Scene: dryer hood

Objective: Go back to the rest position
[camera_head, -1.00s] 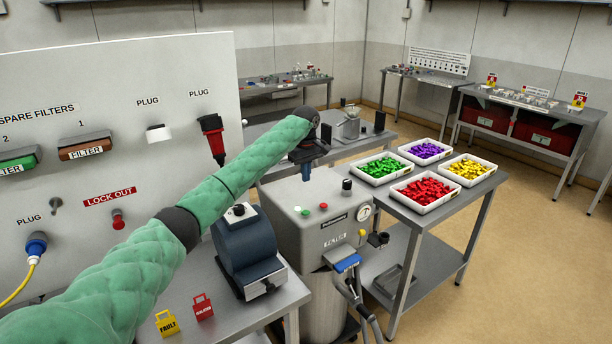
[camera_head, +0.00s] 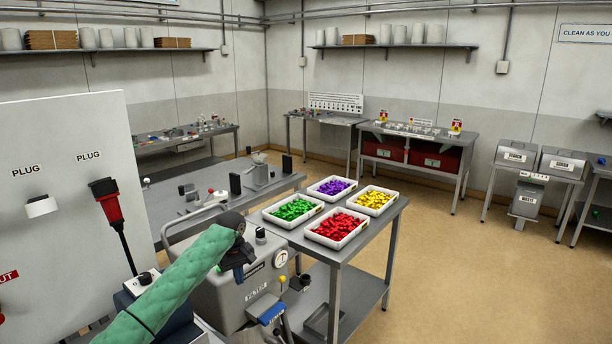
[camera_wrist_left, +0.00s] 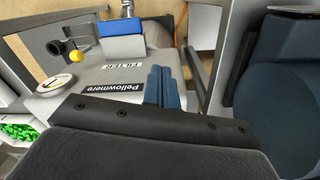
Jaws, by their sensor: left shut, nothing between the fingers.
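My left arm, in a green padded sleeve, comes in from the bottom of the head view. Its gripper (camera_head: 239,273) is over the grey machine (camera_head: 222,295) with the gauge. In the left wrist view the blue fingers (camera_wrist_left: 162,86) are together, with nothing between them, above the machine's top beside the "Pellowmere" label. I cannot tell whether they touch it. My right gripper is not in view.
A grey table (camera_head: 300,238) right of the machine holds trays of green (camera_head: 294,210), purple (camera_head: 333,187), red (camera_head: 337,225) and yellow (camera_head: 373,200) pieces. A white panel (camera_head: 45,150) with plugs stands left. Open floor (camera_head: 450,270) lies at the right.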

